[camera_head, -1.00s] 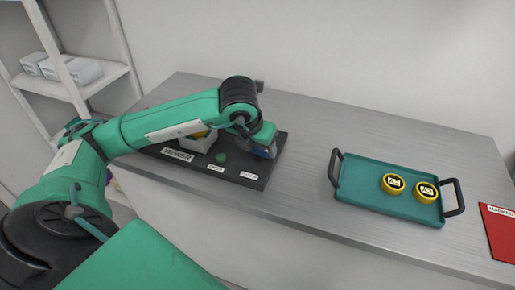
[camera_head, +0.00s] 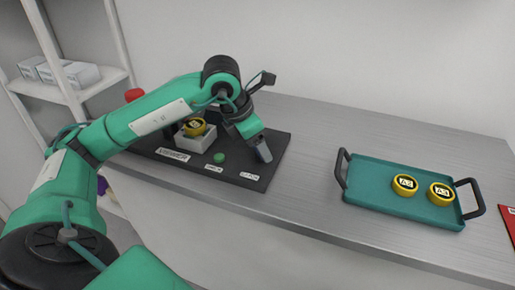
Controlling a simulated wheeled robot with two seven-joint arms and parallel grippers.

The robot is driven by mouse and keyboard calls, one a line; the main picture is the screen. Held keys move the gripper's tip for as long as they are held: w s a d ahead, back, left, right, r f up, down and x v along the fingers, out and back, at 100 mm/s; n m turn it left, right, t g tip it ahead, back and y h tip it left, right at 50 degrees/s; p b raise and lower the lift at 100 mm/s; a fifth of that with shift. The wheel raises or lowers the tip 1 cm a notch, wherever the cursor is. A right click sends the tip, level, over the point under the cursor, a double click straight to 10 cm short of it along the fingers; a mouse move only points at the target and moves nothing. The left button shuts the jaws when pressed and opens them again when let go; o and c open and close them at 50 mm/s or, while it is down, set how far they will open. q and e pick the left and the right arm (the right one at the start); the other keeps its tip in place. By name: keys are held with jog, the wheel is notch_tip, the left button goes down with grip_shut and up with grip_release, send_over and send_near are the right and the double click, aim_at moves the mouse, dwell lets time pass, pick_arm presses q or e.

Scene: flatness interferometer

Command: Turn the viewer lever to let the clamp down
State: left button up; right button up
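The viewer is a black base plate (camera_head: 276,150) on the bench with a white block (camera_head: 196,142) on it. A yellow puck (camera_head: 196,127) sits on the block. A green button (camera_head: 219,158) is on the plate to the right of the block. My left gripper (camera_head: 263,153) points down over the right end of the plate, near a small label (camera_head: 249,176) that may read CLAMP. Whether its fingers are apart or touching anything cannot be made out. I cannot make out the lever; my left arm covers much of the viewer's back. My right gripper is out of view.
A teal tray (camera_head: 375,200) with black handles stands to the right, holding two yellow pucks, A2 (camera_head: 405,184) and A3 (camera_head: 440,194). A red mat (camera_head: 508,228) lies at the right edge. A red object (camera_head: 133,95) shows behind my arm. Bare bench (camera_head: 315,135) separates viewer and tray.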

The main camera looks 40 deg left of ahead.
pick_arm(q)
jog(key=m+h+b, duration=0.1)
jog(key=m, duration=0.2)
jog(key=shift+w+a+m+g, duration=0.1)
jog(key=shift+m+g, duration=0.3)
jog(key=shift+m+h+b, duration=0.3)
jog(key=shift+m+b, duration=0.05)
jog(key=shift+m, duration=0.45)
jog(key=shift+w+m+g+h, duration=0.1)
jog(key=shift+m+g+h, duration=0.2)
jog(key=shift+m+g, duration=0.9)
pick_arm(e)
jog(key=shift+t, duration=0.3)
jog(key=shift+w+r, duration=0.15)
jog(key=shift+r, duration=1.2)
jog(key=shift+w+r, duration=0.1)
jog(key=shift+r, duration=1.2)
pick_arm(q)
jog(key=shift+m+t, duration=0.4)
jog(key=shift+m, duration=0.1)
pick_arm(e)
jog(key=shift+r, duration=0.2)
pick_arm(q)
jog(key=o, duration=1)
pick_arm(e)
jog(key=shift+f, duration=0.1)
